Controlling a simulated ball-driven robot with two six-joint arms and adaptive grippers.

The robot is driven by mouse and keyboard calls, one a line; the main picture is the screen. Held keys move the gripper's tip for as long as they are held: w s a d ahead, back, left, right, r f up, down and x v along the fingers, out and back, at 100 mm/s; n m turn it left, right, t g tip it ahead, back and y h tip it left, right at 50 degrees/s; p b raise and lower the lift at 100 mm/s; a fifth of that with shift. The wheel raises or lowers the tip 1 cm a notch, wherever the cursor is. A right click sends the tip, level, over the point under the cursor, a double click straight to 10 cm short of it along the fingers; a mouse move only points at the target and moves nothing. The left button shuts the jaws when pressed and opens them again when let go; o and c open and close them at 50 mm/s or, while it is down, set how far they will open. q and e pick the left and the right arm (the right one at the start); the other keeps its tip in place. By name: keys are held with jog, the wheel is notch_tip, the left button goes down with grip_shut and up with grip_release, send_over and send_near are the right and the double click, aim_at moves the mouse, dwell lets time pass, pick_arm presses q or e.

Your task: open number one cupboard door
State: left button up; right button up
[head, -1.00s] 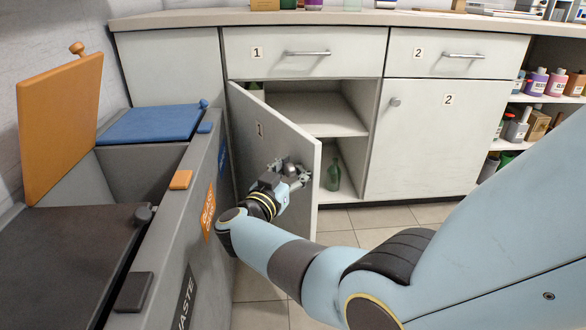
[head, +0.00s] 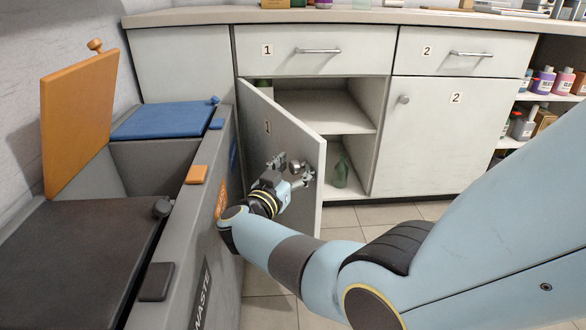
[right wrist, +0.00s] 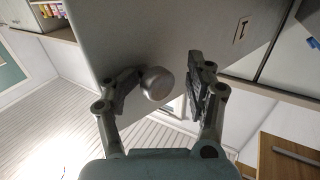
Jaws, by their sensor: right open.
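The number one cupboard door (head: 284,140) is white, marked 1, and stands swung well open towards the waste bins. The shelves inside the cupboard (head: 325,110) show behind it. My right gripper (head: 296,170) is at the door's outer face near its free edge. In the right wrist view, the round metal knob (right wrist: 158,83) lies between the two fingers of my right gripper (right wrist: 160,85), close to the left finger and with a gap to the right one. The gripper is open. My left gripper is not in view.
Waste bins (head: 190,225) stand close along the left, with an orange lid (head: 78,120) raised and a blue lid (head: 165,120) shut. A green bottle (head: 341,171) stands in the cupboard. Cupboard door two (head: 430,140) is shut. Tiled floor is free in front.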

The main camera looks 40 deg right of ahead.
jog(key=shift+r, duration=0.1)
notch_tip(320, 180, up, 10)
jog(key=shift+f, duration=0.1)
dwell(0.4)
dwell(0.4)
